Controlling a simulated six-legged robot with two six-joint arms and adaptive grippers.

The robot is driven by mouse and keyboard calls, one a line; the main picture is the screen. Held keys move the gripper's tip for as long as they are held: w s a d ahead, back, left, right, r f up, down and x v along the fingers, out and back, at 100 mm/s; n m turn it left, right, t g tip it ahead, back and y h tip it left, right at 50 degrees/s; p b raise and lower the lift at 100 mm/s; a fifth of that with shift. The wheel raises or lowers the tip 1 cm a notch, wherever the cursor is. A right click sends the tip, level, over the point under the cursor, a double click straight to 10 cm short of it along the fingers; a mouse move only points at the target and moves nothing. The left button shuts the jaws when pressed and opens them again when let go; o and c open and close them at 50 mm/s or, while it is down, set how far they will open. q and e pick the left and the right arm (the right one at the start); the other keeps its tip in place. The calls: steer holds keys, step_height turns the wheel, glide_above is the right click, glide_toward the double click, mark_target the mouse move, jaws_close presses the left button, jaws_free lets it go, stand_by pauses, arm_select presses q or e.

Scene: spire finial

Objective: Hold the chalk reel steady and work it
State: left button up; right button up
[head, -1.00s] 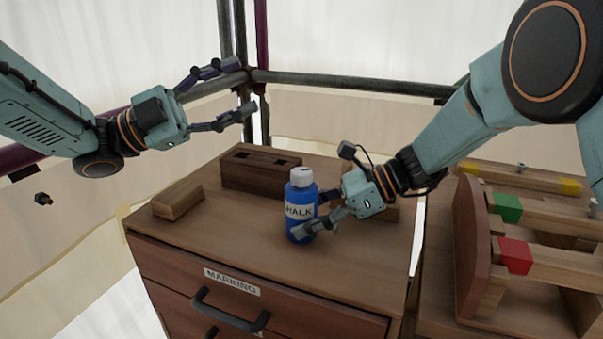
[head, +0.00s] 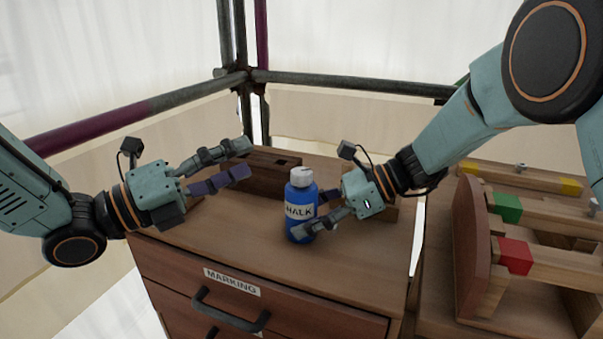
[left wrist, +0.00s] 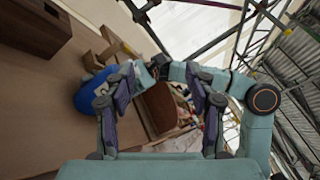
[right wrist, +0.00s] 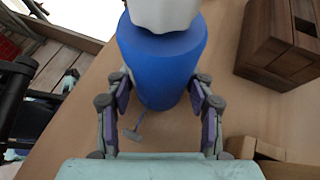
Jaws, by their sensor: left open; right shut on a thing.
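The chalk reel (head: 299,212) is a blue bottle with a white cap and a CHALK label, upright on the wooden cabinet top (head: 270,260). My right gripper (head: 318,212) is shut on it from the right. In the right wrist view the blue body (right wrist: 160,65) sits between the fingers, with a small grey tab (right wrist: 134,128) below it. My left gripper (head: 243,160) is open and empty, above the cabinet top, left of the reel and apart from it. The left wrist view shows the reel's blue side (left wrist: 90,92) by the left finger.
A dark wooden block with square holes (head: 265,172) stands at the back of the top. A drawer handle (head: 230,312) and a MARKING label (head: 232,282) are on the cabinet front. A wooden rack with coloured bars (head: 515,255) stands at right. Scaffold poles (head: 340,84) run behind.

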mark_target(293, 176)
arm_select(q)
step_height(293, 176, down, 5)
steer(key=s+m+y, duration=0.2)
steer(key=m, duration=0.9)
steer(key=shift+x, duration=6.25)
steer(key=shift+w+a+r, duration=0.1)
steer(key=shift+w+a, duration=0.05)
jaws_close()
